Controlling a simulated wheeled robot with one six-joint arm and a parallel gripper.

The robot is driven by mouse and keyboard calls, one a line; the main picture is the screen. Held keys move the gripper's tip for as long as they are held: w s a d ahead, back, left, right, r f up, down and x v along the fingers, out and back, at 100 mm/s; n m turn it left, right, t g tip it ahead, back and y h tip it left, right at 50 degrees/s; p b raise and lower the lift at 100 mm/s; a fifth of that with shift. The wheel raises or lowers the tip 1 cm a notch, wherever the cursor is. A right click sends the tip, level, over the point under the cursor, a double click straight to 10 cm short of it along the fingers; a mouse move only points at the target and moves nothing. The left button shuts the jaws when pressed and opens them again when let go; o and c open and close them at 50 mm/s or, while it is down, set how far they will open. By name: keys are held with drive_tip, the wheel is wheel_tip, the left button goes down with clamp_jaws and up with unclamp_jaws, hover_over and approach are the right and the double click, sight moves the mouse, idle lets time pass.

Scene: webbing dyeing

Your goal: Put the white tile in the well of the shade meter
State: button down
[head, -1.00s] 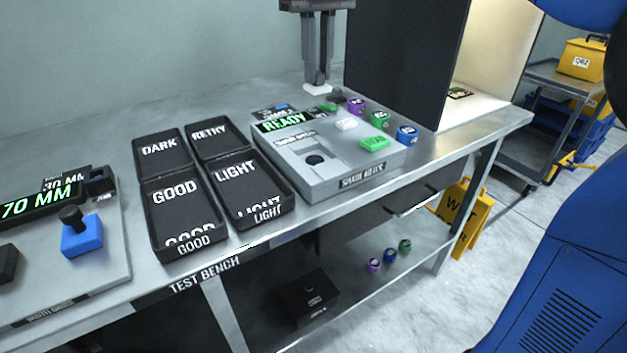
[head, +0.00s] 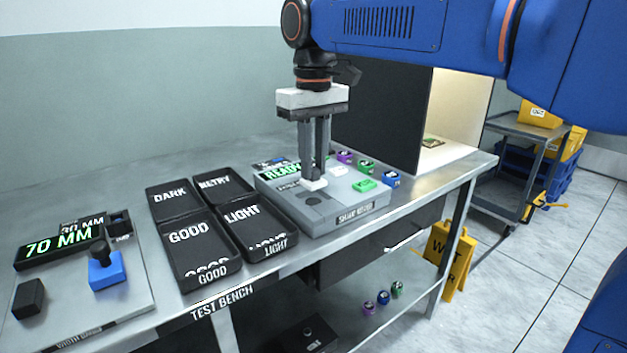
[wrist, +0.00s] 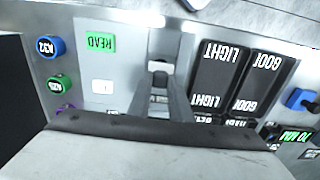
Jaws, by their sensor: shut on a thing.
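The white tile (head: 314,184) is held between the fingertips of my gripper (head: 314,178), which points straight down. The tile also shows in the wrist view (wrist: 158,67). The grey shade meter (head: 345,214) stands on the bench with its display lit READY. The tile appears a little above the meter's top; I cannot tell the exact gap.
A green READ button (head: 366,185) and a white button (head: 339,170) sit on the meter's right. Several coloured pucks, including a blue one (head: 391,179), stand behind it. Black trays marked GOOD (head: 197,281) and LIGHT (head: 243,215) lie to the left. A dark panel (head: 380,110) rises behind.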

sight(314, 168)
drive_tip(key=shift+f, duration=1.9)
drive_tip(key=shift+f, duration=0.15)
drive_tip(key=c, duration=1.6)
unclamp_jaws()
wheel_tip(314, 168, up, 12)
drive_tip(key=shift+r, duration=0.15)
drive_tip(key=s+d+f+m+t, duration=0.1)
drive_tip(key=s+d+f+m, duration=0.1)
drive_tip(key=s+d+f, duration=0.5)
drive_tip(key=s+d+f+m+t, duration=0.2)
drive_tip(key=s+d+f, duration=0.4)
drive_tip(key=d+f, duration=0.5)
drive_tip(key=s+d+f+m+t, duration=0.1)
drive_tip(key=s+d+f+m, duration=0.1)
drive_tip(key=s+d+f, duration=0.5)
drive_tip(key=shift+s+d+f+m+t, duration=0.15)
drive_tip(key=shift+d+f, duration=0.2)
drive_tip(key=shift+f, duration=0.55)
drive_tip(key=shift+s+d+f+m+t, duration=0.1)
drive_tip(key=shift+d+f, duration=0.2)
drive_tip(key=shift+f, duration=0.65)
drive_tip(key=shift+s+d+f+m+t, duration=0.15)
drive_tip(key=shift+d+f, duration=0.2)
drive_tip(key=shift+f, duration=0.55)
